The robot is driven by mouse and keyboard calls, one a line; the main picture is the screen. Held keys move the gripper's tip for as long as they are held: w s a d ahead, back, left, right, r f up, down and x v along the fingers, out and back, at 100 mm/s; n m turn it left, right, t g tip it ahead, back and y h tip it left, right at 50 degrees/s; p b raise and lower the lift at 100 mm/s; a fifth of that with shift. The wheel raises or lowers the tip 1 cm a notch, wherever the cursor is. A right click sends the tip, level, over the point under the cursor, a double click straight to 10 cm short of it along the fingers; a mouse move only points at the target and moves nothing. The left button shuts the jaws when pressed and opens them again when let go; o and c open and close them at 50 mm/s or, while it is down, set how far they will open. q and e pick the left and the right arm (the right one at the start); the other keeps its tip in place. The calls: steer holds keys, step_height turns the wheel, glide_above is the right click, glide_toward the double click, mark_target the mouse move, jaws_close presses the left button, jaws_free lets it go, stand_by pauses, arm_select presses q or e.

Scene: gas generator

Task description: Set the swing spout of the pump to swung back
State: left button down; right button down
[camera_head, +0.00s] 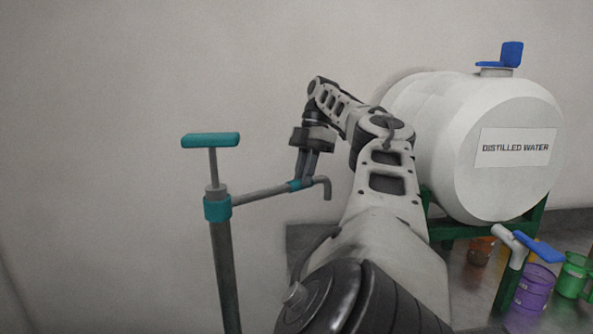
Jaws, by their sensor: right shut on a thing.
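The pump (222,250) stands upright at centre left, a dark tube with a teal collar and a teal T-handle (211,140) on top. Its swing spout (258,193) is a thin grey pipe running from the collar to the right. The spout's end bends downward (327,190), and a teal band sits near it. My right gripper (301,182) points down and is shut on the spout at the teal band. My right arm reaches in from the bottom centre. My left gripper is not in view.
A large white tank (455,120) labelled distilled water lies on a green stand (437,232) at the right, close to my right arm. A tap with a blue handle (538,246) and purple (531,290) and green (572,276) containers are below. Open space lies left of the pump.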

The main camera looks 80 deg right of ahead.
steer(key=c, duration=1.5)
jaws_free()
steer(key=shift+o, duration=0.9)
steer(key=shift+w+d, duration=0.1)
steer(key=shift+w, duration=0.05)
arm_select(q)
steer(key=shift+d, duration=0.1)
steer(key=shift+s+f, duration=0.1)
arm_select(e)
steer(key=shift+r, duration=0.2)
steer(key=shift+r, duration=1.25)
steer(key=shift+a+r, duration=0.3)
steer(key=shift+r, duration=0.25)
arm_select(q)
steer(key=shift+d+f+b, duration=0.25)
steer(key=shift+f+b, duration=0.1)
steer(key=shift+b, duration=0.7)
arm_select(e)
steer(key=s+a+r, duration=0.3)
steer(key=a+r, duration=0.6)
steer(key=a, duration=0.4)
steer(key=shift+s, duration=0.3)
